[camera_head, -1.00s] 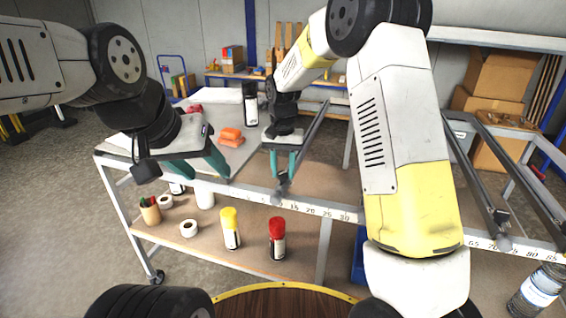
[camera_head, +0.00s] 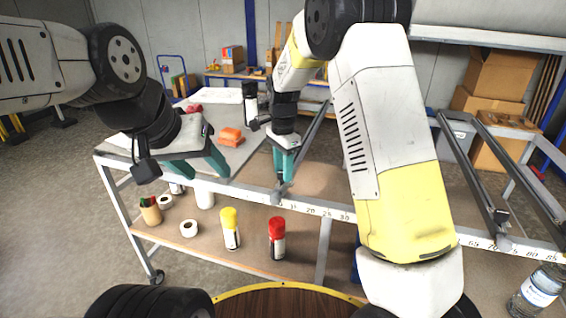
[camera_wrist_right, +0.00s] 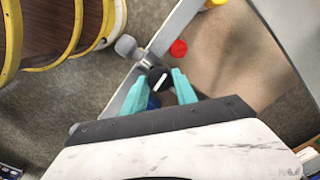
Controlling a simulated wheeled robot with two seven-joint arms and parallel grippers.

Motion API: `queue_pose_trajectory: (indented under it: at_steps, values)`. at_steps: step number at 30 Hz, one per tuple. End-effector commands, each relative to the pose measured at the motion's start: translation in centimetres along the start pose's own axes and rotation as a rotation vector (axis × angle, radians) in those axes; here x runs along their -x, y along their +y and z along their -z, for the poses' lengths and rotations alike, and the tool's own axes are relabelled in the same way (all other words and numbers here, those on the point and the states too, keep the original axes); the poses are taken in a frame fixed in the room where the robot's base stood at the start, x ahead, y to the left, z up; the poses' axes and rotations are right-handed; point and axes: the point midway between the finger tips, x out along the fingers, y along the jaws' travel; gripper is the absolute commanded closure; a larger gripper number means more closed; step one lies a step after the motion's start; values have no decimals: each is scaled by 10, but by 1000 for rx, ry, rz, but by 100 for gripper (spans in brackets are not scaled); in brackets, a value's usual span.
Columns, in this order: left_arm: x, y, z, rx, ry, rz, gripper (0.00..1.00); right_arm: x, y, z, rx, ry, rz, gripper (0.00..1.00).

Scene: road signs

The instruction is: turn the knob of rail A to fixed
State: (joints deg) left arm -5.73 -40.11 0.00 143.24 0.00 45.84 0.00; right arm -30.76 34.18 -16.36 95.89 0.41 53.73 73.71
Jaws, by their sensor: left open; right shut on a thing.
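My right gripper (camera_head: 284,170) is at the front end of the left rail (camera_head: 312,128), pointing down. In the right wrist view, its teal fingers (camera_wrist_right: 160,86) are shut on a black knob (camera_wrist_right: 157,77) with a white pointer line. The line lies slanted in that view. A grey rounded end piece (camera_wrist_right: 126,46) sits just beyond the knob. In the head view the knob is hidden by the fingers. I cannot read any rail letter or knob marking. My left gripper (camera_head: 198,168) is open and empty over the left part of the table.
The table's front edge (camera_head: 325,208) carries a number scale. Orange blocks (camera_head: 231,137) lie on the grey board near my left gripper. Yellow-capped (camera_head: 230,228) and red-capped (camera_head: 277,238) cans stand on the lower shelf. Two more rails (camera_head: 480,185) are at the right.

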Motion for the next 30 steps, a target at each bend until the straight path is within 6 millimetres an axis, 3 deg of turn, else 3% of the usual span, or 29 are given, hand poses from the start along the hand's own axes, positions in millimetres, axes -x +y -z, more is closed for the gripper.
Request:
queue_pose_trajectory:
  at_steps: [9, 24, 25, 28, 30]
  values:
    - [0, 0, 0, 0, 0, 0, 46, 1, -1, 0, -103, 0, 3, 100]
    - [0, 0, 0, 0, 0, 0, 46, 1, -1, 0, -121, 0, 3, 100]
    - [0, 0, 0, 0, 0, 0, 46, 1, -1, 0, -120, 0, 4, 62]
    - [0, 0, 0, 0, 0, 0, 46, 1, -1, 0, -120, 0, 3, 44]
    - [0, 0, 0, 0, 0, 0, 46, 1, -1, 0, -120, 0, 2, 44]
